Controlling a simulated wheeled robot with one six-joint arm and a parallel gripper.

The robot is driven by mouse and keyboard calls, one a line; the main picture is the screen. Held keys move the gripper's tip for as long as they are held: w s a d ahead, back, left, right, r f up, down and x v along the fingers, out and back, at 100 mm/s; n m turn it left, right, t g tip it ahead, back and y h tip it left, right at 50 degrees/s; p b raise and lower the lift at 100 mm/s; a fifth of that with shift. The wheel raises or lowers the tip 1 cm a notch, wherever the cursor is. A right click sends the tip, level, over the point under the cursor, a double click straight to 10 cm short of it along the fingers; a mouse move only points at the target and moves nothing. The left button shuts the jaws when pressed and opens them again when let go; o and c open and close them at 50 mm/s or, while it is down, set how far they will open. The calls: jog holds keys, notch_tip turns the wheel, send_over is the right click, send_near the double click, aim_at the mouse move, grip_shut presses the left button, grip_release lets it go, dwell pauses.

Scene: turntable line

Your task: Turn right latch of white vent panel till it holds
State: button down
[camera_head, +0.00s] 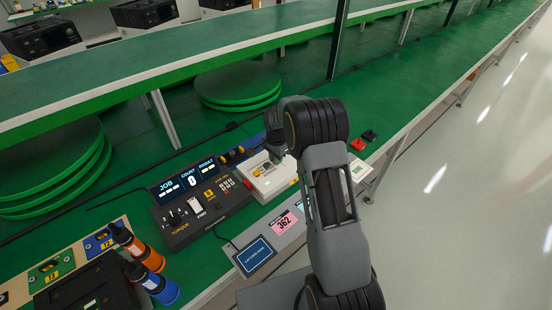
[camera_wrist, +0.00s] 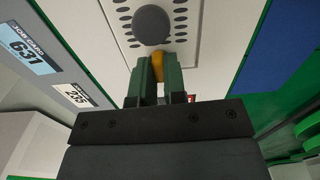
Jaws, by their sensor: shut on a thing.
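The white vent panel (camera_wrist: 102,35) fills the upper middle of the wrist view, with dark vent holes and a round grey knob (camera_wrist: 151,25). An amber latch (camera_wrist: 157,67) sits just below the knob, between the green fingertips of my gripper (camera_wrist: 159,68). My gripper is shut on this latch; the fingers hide much of it, so its turn angle is hard to tell. In the head view a white panel (camera_head: 264,186) lies on the green bench, partly covered by my arm. The second latch cannot be made out clearly.
A dark torque controller (camera_head: 198,201) with a lit display stands left of the panel. Orange and blue screwdrivers (camera_head: 147,257) stand at the lower left. A red and black block (camera_head: 363,141) lies to the right. Job cards (camera_wrist: 29,48) and a blue surface (camera_wrist: 277,55) flank the panel.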

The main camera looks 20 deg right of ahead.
jog(key=c, duration=1.2)
grip_release()
jog(key=shift+o, duration=0.2)
notch_tip(320, 180, up, 14)
jog(key=shift+f, duration=0.1)
